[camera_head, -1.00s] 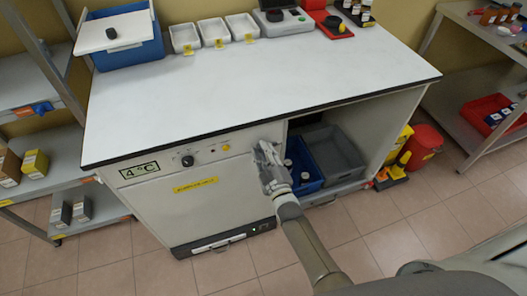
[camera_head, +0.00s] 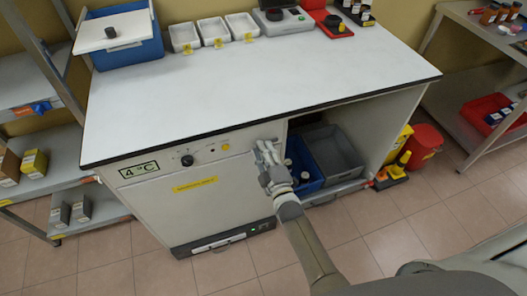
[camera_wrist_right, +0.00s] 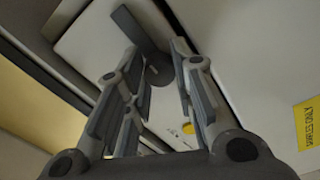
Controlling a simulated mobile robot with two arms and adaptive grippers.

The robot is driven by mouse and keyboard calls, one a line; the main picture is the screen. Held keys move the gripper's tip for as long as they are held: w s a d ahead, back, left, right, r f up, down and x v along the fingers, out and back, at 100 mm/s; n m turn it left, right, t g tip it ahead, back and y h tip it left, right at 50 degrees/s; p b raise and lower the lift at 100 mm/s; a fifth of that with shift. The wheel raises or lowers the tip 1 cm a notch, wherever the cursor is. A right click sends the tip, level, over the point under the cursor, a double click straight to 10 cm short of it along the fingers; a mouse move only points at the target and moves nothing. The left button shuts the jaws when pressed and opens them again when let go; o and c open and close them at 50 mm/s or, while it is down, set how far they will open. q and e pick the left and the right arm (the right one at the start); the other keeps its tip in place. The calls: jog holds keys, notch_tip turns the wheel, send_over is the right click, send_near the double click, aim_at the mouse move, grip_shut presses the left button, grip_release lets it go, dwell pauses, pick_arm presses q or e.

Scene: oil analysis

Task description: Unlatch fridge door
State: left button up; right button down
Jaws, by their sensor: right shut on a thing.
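The white fridge door (camera_head: 225,205) is the front panel under the left part of the bench, with a yellow label (camera_head: 195,184). The door looks closed in the head view. My right gripper (camera_head: 267,152) is at the door's upper right edge; in the wrist view its fingers (camera_wrist_right: 158,75) are shut on a dark grey latch handle (camera_wrist_right: 135,27). The handle stands out from a pale panel and passes between the fingertips. In the head view my gripper mostly hides the latch. My left gripper is not in view.
Right of the door is an open bay with a blue crate (camera_head: 304,172) and a grey crate (camera_head: 333,152). A knob (camera_head: 187,160) is on the panel above the door. Floor in front is clear.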

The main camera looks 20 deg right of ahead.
jog(key=c, duration=1.2)
grip_release()
jog(key=s, duration=1.2)
jog(key=shift+d+f, duration=0.2)
jog(key=shift+f, duration=0.05)
jog(key=shift+f, duration=0.1)
